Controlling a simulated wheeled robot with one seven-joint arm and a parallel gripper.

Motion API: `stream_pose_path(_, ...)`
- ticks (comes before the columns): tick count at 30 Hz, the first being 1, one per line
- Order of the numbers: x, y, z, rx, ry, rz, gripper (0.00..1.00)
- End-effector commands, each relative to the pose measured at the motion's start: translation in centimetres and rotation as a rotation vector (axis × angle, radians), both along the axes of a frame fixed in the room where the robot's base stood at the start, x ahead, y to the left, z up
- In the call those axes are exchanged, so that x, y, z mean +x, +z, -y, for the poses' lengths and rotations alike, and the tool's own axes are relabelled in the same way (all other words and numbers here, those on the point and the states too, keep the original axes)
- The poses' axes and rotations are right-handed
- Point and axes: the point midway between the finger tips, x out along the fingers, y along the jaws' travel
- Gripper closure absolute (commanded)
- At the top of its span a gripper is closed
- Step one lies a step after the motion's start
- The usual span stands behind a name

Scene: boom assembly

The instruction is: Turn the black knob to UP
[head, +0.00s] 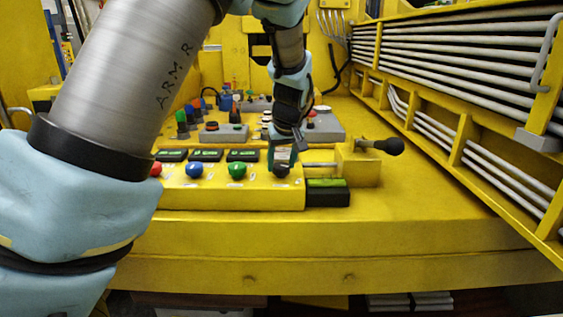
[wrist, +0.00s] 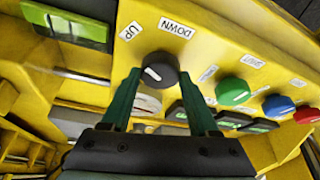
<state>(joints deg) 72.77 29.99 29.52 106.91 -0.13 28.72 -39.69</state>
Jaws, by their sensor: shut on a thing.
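The black knob (wrist: 160,71) sits on the yellow panel, with a white mark on its face left of centre.
Green (head: 237,170), blue (head: 194,170) and red (head: 155,170) knobs stand in a row left of the black one. A lever with a black ball (head: 392,147) is to the right. A black box with a green display (head: 327,190) adjoins the panel. Clear yellow surface lies farther right.

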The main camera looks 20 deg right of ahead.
Motion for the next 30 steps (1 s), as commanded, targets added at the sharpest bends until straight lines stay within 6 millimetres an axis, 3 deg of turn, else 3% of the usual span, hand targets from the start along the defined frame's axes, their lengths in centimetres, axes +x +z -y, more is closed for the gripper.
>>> stream_pose_path(2, -0.1, -0.1, 0.0, 0.0, 0.001, -0.002, 0.95)
stream_pose_path(3, -0.1, -0.1, 0.0, 0.0, 0.001, -0.002, 0.35)
stream_pose_path(10, 0.0, -0.1, 0.0, 0.0, 0.0, -0.001, 0.09)
stream_pose_path(20, -0.2, 0.4, 0.0, -0.001, 0.0, 0.0, 0.09)
stream_pose_path(30, -2.5, 5.9, -0.2, -0.005, -0.004, 0.001, 0.09)
